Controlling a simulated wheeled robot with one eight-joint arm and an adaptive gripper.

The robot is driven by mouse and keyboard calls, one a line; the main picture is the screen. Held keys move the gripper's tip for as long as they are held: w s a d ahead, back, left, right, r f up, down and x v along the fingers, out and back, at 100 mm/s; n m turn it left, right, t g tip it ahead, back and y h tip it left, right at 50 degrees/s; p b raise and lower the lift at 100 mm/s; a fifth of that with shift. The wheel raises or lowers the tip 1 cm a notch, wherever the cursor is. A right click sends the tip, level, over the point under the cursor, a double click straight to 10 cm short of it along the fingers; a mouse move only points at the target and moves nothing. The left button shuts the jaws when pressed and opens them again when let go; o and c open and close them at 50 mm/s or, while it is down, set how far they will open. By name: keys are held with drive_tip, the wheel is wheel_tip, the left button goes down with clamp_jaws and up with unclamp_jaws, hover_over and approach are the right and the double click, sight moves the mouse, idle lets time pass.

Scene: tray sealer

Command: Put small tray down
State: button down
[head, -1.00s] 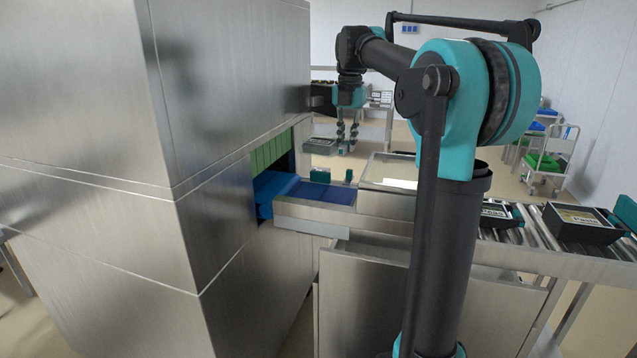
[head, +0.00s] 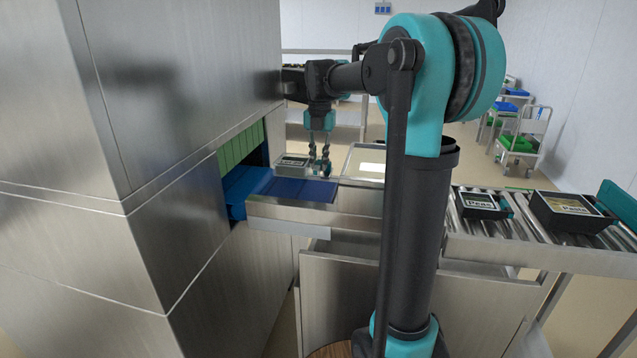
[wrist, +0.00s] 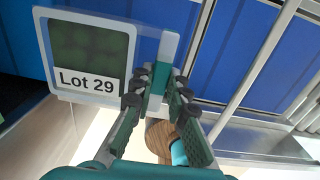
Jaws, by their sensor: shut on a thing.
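My gripper (head: 320,170) hangs pointing down over the far side of the sealer's infeed. It is shut on the edge or handle of a small tray (head: 292,161), which juts out to the left of the fingers. In the wrist view the small tray (wrist: 90,27) has a pale rim, a dark green inside and a "Lot 29" label. The fingertips (wrist: 160,88) close around a teal-and-grey bar at its right side. The tray appears to be above the blue belt (head: 300,189); the gap beneath it cannot be judged.
The large steel sealer (head: 180,240) stands left, with green strips (head: 240,146) over its opening. A steel-framed pale panel (head: 365,162) lies right of the belt. The roller conveyor (head: 520,228) carries a "Peas" tray (head: 481,206) and a "Pasta" tray (head: 571,212).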

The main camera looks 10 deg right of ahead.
drive_tip(key=shift+f, duration=3.6)
drive_tip(key=c, duration=1.5)
unclamp_jaws()
drive_tip(key=shift+f, duration=0.15)
wheel_tip(320, 180, up, 12)
drive_tip(key=shift+d+r, duration=0.1)
drive_tip(key=shift+r, duration=0.05)
drive_tip(key=shift+s, duration=0.15)
